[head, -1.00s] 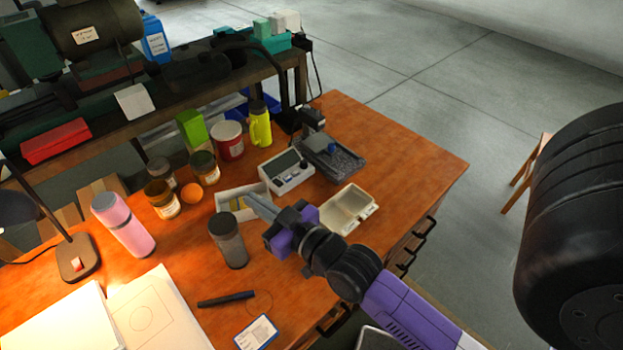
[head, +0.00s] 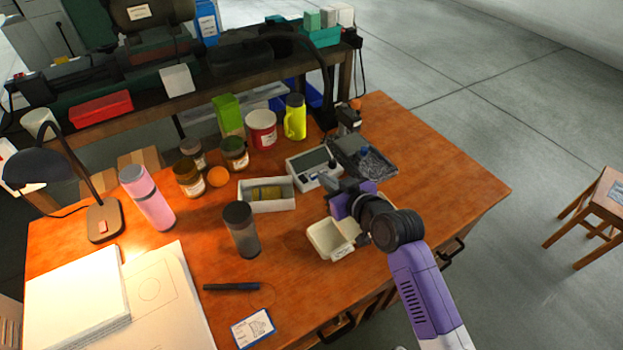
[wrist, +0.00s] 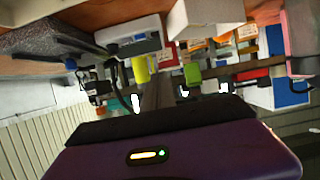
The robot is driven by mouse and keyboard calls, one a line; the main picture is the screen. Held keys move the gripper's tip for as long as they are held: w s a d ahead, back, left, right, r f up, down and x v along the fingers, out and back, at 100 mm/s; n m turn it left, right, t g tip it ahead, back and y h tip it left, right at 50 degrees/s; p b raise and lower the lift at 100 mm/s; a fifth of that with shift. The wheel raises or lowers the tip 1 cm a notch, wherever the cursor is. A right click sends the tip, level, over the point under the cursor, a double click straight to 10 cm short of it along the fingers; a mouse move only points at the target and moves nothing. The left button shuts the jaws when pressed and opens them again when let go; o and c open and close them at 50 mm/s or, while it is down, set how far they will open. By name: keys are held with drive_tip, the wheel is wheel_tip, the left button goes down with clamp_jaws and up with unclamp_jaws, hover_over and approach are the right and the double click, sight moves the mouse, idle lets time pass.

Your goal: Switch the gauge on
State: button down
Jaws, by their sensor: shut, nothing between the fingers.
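The gauge (head: 316,168) is a pale grey box with a dark display and small controls on its face. It lies flat on the orange-brown table, and it also shows in the wrist view (wrist: 128,30), top left. My gripper (head: 329,186), on a purple and black arm, is shut and empty. In the head view its tips are at the gauge's front right edge; I cannot tell whether they touch it. In the wrist view the shut fingers (wrist: 158,94) point forward, apart from the gauge in the picture. The state of its switch is too small to tell.
A white open box (head: 267,207) with a yellowish cylinder stands left of the gauge. An open cream case (head: 325,243) lies below my gripper. A grey tumbler (head: 241,240) stands front left. The table's right corner is clear.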

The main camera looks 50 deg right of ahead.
hover_over(301, 176)
drive_tip(key=s+a, duration=0.1)
drive_tip(key=s, duration=0.3)
wheel_tip(301, 176, down, 4)
wheel_tip(301, 176, down, 2)
drive_tip(key=shift+s+f+p, duration=0.1)
drive_tip(key=shift+p, duration=0.4)
drive_tip(key=shift+s+f, duration=0.1)
drive_tip(key=shift+f, duration=0.7)
drive_tip(key=f+b, duration=0.1)
drive_tip(key=b, duration=0.3)
drive_tip(key=shift+s+f+t, duration=0.1)
drive_tip(key=shift+f+t, duration=0.05)
drive_tip(key=shift+t, duration=0.15)
drive_tip(key=shift+a, duration=0.1)
drive_tip(key=shift+r, duration=0.25)
drive_tip(key=shift+r, duration=0.1)
drive_tip(key=shift+r+p, duration=0.65)
drive_tip(key=shift+r, duration=0.1)
